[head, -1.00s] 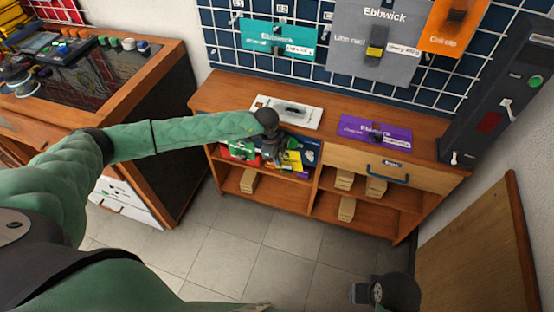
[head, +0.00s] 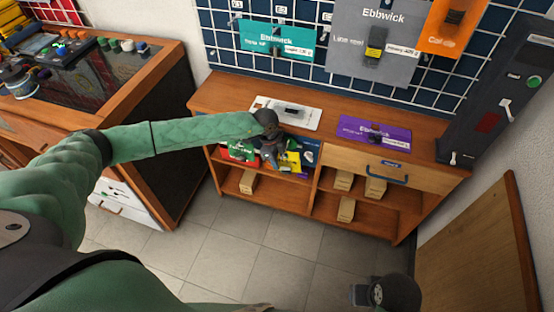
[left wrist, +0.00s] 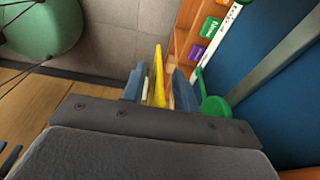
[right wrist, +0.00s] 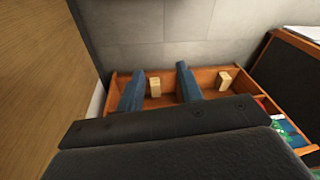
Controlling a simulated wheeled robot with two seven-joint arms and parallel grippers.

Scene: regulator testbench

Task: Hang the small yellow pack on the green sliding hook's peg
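The small yellow pack (head: 291,161) is in the upper left cubby of the wooden shelf unit, at my left gripper (head: 272,158). In the left wrist view the pack (left wrist: 159,75) stands edge-on between the blue fingers of my left gripper (left wrist: 160,88). Narrow gaps show on both sides of it, so the fingers are apart. A green rounded part (left wrist: 215,108) is just right of the fingers; I cannot tell if it is the green hook. Its peg is not clear. My right gripper (right wrist: 158,88) is open and empty, low in front of the shelf unit.
Several small wooden blocks stand on the lower shelves. A drawer (head: 366,163) is to the right of the cubby.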

